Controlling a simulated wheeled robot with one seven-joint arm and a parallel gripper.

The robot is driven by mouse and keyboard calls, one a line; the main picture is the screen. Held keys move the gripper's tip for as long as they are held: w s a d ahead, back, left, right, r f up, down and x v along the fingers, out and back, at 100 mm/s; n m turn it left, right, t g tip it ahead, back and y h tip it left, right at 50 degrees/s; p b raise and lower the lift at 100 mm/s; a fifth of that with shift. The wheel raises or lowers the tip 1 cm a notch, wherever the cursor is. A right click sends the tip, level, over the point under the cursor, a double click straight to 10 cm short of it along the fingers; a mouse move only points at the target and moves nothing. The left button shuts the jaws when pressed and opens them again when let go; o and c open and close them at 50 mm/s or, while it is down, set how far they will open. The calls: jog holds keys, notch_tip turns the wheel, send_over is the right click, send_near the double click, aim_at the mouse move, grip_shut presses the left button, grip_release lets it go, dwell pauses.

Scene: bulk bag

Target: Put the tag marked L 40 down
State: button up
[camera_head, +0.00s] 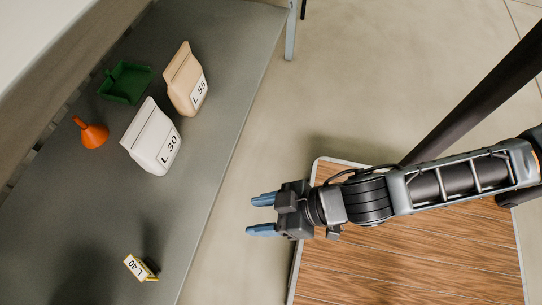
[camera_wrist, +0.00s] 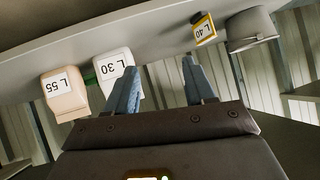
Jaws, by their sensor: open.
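The tag marked L 40 (camera_head: 136,266) is a small white label on a yellow piece, at the front of the grey shelf, low in the head view. It seems to stand up or lean; I cannot tell which. It also shows at the top of the wrist view (camera_wrist: 205,29), right of centre. My gripper (camera_head: 252,215) is open and empty, with blue fingers. It is off the shelf's edge, right of and apart from the tag. In the wrist view, the gap between the fingers (camera_wrist: 161,65) lies left of the tag.
A white bag marked L 30 (camera_head: 146,138) and a tan bag marked L 55 (camera_head: 182,82) stand on the shelf (camera_head: 205,160). An orange funnel (camera_head: 92,133) and a green scoop (camera_head: 125,83) lie behind. A grey container (camera_wrist: 251,27) is beside the tag. The shelf between L 30 and the tag is bare.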

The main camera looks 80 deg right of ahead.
jog(key=s+d+r+t+h, duration=0.1)
jog(key=s+d+r+t, duration=0.1)
jog(key=r, duration=0.6)
jog(key=s+d+r+t+h, duration=0.1)
jog(key=s+d+r+t, duration=0.1)
jog(key=r, duration=0.6)
jog(key=shift+s+d+r, duration=0.25)
jog(key=shift+s+r, duration=0.05)
jog(key=shift+s, duration=0.6)
